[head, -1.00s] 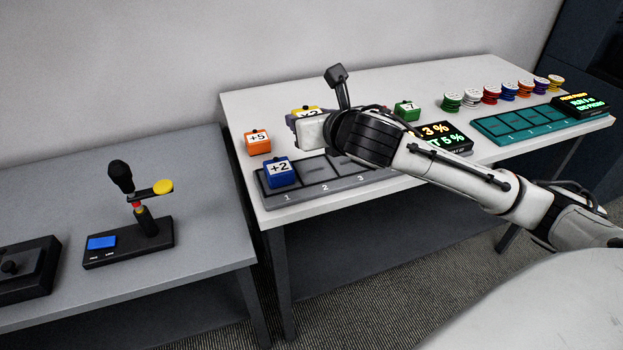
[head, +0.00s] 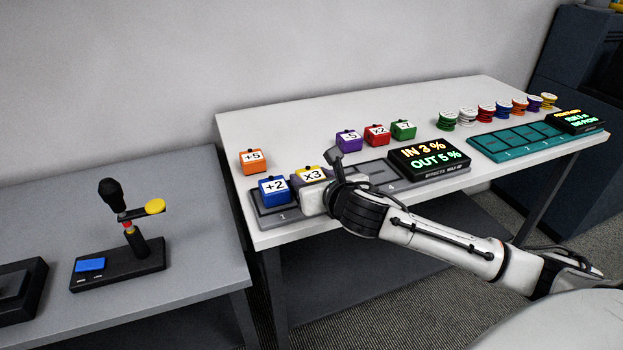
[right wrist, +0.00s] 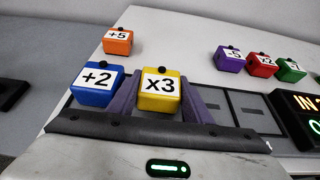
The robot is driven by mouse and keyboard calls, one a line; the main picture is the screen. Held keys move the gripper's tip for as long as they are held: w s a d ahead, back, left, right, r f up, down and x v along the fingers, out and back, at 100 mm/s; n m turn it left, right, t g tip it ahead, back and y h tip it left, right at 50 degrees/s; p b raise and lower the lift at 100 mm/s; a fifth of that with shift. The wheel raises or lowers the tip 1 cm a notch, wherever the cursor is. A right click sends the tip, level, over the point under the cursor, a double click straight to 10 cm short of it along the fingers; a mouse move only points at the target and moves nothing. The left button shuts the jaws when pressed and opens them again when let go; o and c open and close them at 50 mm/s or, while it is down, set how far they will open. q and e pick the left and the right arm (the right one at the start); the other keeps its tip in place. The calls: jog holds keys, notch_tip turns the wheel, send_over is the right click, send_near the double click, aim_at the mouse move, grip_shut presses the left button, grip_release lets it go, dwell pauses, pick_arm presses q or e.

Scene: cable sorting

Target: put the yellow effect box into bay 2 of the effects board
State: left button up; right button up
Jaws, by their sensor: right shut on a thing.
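The yellow effect box (head: 311,174), marked x3, is beside the blue +2 box at the left end of the effects board (head: 258,214). It also shows in the right wrist view (right wrist: 160,90), between the two purple fingers. My right gripper (head: 312,186) is shut on it. The box is over the area of bay 2, just right of bay 1; whether it touches the bay floor I cannot tell. The number 2 label is hidden by my gripper. My left gripper is not in view.
The blue +2 box (head: 274,190) sits in bay 1, close beside the yellow box. An orange +5 box (head: 253,160) and purple (head: 348,141), red (head: 376,135) and green (head: 403,130) boxes stand behind the board.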

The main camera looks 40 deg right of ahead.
jog(key=o, duration=0.9)
jog(key=shift+f, duration=0.15)
jog(key=shift+s+r, duration=0.1)
jog(key=shift+r, duration=0.15)
jog(key=v, duration=1.1)
jog(key=shift+s+a+r+p, duration=0.1)
jog(key=shift+s+a+p, duration=0.05)
jog(key=shift+s+p, duration=0.25)
